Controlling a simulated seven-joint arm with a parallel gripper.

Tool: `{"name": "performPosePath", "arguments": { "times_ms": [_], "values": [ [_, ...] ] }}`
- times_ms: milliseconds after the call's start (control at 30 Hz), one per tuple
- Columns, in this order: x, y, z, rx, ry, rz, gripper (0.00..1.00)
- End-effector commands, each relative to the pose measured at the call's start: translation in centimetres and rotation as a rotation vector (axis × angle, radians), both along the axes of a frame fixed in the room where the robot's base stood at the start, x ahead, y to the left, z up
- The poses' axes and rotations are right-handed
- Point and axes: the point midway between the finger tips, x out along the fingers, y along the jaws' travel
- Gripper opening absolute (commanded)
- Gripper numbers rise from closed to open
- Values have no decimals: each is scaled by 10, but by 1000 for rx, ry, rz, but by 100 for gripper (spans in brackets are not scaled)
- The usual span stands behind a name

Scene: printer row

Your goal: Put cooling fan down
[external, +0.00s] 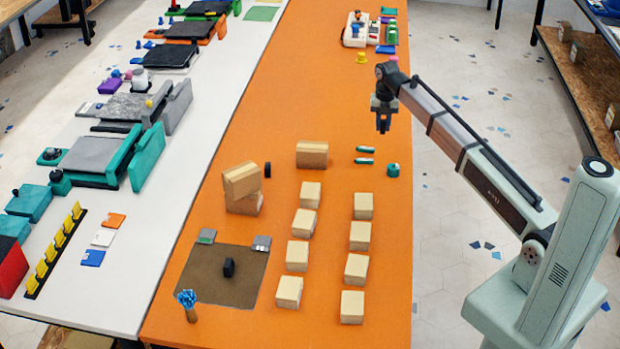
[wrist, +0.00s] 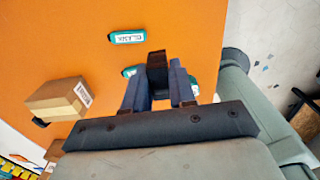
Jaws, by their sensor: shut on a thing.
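My gripper (external: 383,119) is raised above the orange table near its right edge. In the wrist view my gripper (wrist: 158,90) is shut on a small black block, seemingly the cooling fan (wrist: 157,66), held between its fingers. In the external view the held thing blends with the dark fingers. A similar black piece (external: 228,267) stands upright on the brown mat (external: 205,288). Another black piece (external: 267,170) stands beside the stacked boxes.
Several cardboard boxes (external: 359,236) stand in two rows on the orange table (external: 330,75). A blue-flowered holder (external: 188,304) stands at the mat's front left. The table's far middle is clear.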

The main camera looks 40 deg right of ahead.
Motion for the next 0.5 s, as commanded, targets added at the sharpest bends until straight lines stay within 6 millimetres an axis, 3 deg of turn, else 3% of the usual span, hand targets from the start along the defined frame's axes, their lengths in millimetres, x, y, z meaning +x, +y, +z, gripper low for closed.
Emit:
{"name": "performPosePath", "arguments": {
  "times_ms": [100,500],
  "values": [
    [4,46,-1,1,1,61,0],
    [3,194,-2,0,4,253,0]
  ]
}}
